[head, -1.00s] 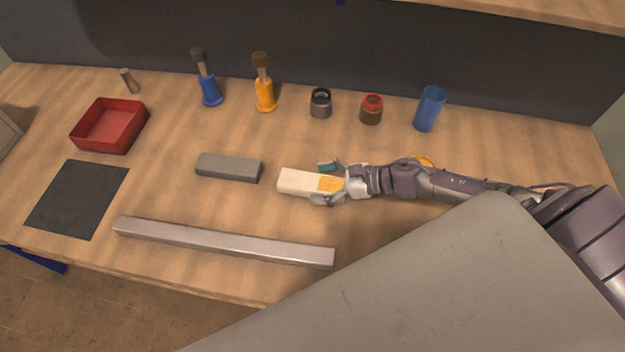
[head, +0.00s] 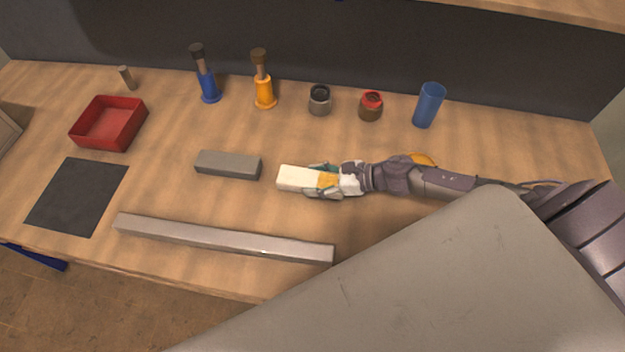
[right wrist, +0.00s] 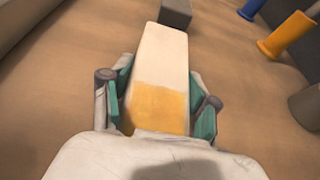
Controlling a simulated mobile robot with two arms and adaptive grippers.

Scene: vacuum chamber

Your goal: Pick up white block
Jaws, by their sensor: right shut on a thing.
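The white block (head: 297,178) lies in the middle of the wooden table, its long side running left to right, with an orange-yellow part at its right end. My right gripper (head: 325,181) comes in from the right and is shut on that orange-yellow end. In the right wrist view the white block (right wrist: 162,58) extends away between the two teal finger pads of the gripper (right wrist: 160,108). I cannot tell whether the block is lifted off the table. My left gripper is not in view.
A grey block (head: 228,165) lies just left of the white block. A long metal bar (head: 225,240) lies in front. A red tray (head: 108,124) and a dark mat (head: 77,196) are at left. Blue (head: 209,88) and orange (head: 264,94) holders, jars and a blue cup (head: 429,105) stand behind.

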